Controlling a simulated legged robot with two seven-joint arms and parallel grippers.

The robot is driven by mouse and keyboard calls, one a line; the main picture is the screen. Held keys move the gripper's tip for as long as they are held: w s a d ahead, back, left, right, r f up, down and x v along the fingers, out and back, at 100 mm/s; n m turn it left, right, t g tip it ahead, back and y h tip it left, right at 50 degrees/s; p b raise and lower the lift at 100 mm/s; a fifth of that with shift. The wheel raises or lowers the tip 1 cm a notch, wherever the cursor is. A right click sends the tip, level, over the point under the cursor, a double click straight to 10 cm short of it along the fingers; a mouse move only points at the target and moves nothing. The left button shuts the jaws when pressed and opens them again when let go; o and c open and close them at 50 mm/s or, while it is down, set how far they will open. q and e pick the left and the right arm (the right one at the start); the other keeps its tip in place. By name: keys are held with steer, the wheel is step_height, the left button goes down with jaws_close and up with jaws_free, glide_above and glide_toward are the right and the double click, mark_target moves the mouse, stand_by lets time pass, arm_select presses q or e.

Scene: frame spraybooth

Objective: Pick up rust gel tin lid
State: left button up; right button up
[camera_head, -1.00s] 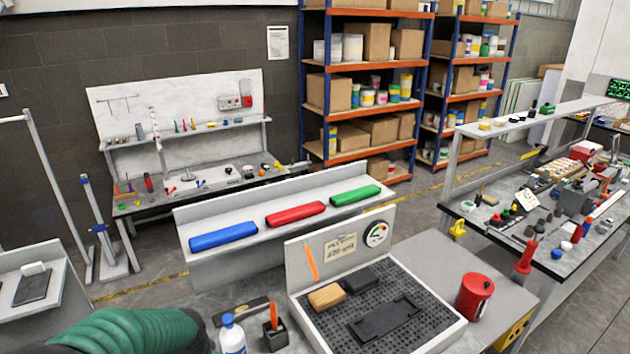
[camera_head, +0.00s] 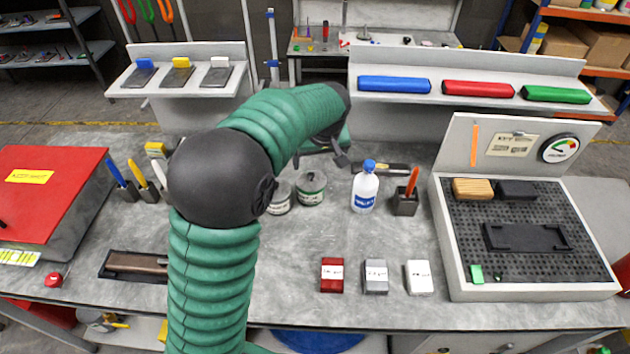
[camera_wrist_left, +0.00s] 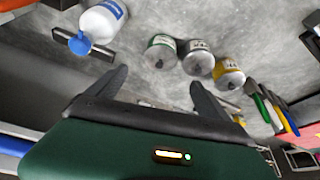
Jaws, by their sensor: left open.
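Several small tins with lids stand on the grey bench. A green-banded tin (camera_head: 311,188) and a grey tin (camera_head: 278,198) show beside my arm in the head view. In the left wrist view are the green-banded tin (camera_wrist_left: 160,52), the grey tin (camera_wrist_left: 197,58) and a yellow-banded tin (camera_wrist_left: 229,72). The labels are too small to read, so I cannot tell which is rust gel. My left gripper (camera_wrist_left: 159,79) is open and empty, apart from the tins. In the head view its hand is partly hidden behind my arm.
A white bottle with a blue cap (camera_head: 365,188) and a pen holder (camera_head: 405,203) stand right of the tins. A perforated tray station (camera_head: 450,270) is further right. Red, grey and white blocks (camera_head: 375,276) lie in front. A red-lidded box (camera_head: 50,185) is at left.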

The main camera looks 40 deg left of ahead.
arm_select(q)
steer(key=p, duration=0.1)
glide_above(312, 181)
steer(key=s+d, duration=0.2)
step_height(312, 181, down, 10)
steer(key=shift+a+f, duration=0.1)
steer(key=p+x, duration=0.2)
steer(key=x, duration=0.2)
steer(key=shift+f, duration=0.25)
steer(key=shift+w+f, duration=0.2)
steer(key=shift+f, duration=0.15)
steer(key=shift+s+r, duration=0.1)
steer(key=c, duration=1.1)
steer(key=shift+c, duration=0.2)
steer(key=shift+r, duration=0.1)
